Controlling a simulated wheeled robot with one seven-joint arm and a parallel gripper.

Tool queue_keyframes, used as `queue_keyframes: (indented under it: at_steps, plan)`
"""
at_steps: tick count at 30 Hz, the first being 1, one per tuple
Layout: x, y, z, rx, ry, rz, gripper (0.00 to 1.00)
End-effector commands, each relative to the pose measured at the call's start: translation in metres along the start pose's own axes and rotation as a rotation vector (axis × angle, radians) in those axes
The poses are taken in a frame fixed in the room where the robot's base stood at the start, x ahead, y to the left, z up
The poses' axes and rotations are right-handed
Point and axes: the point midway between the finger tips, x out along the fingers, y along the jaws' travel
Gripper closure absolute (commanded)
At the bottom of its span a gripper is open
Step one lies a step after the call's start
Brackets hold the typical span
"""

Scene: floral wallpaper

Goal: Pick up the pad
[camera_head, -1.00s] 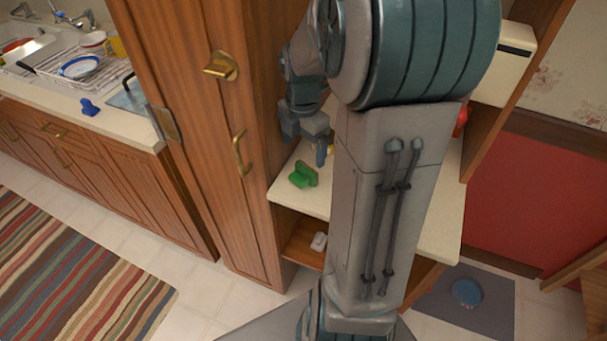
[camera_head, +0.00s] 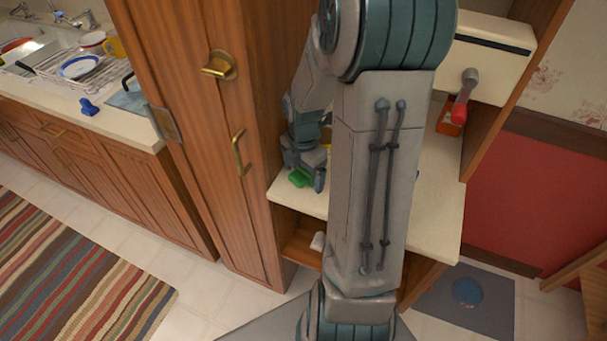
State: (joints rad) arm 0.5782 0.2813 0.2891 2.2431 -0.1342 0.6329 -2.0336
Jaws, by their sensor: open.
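A small green object (camera_head: 299,179), which may be the pad, lies on the cream shelf top (camera_head: 284,196) beside the tall wooden cabinet. My gripper (camera_head: 306,172) is open and low over it, with one finger to the right of the green object. The gripper hides most of it, and I cannot tell whether they touch. My arm covers much of the shelf top behind and to the right.
A cream box with a red-handled crank (camera_head: 500,62) stands at the back right of the shelf. A white item (camera_head: 318,241) sits in the lower compartment. The wooden cabinet (camera_head: 215,150) rises close to the gripper's left. A grey mat (camera_head: 490,312) lies on the floor.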

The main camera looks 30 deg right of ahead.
Motion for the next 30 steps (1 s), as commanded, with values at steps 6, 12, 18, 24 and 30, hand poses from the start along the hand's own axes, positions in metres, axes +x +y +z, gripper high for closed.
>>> queue_keyframes:
  at_steps: [6, 12, 18, 24, 30]
  plan:
    - [0.0, 0.0, 0.0, 0.0, 0.0, 0.0, 0.6]
    - [-0.001, 0.0, 0.0, 0.0, 0.0, 0.0, 0.64]
    - [-0.006, 0.001, 0.001, 0.0, -0.002, 0.002, 0.64]
    - [-0.03, 0.001, 0.001, 0.001, -0.004, 0.004, 0.64]
    - [-0.059, -0.024, 0.019, 0.008, -0.004, 0.003, 0.64]
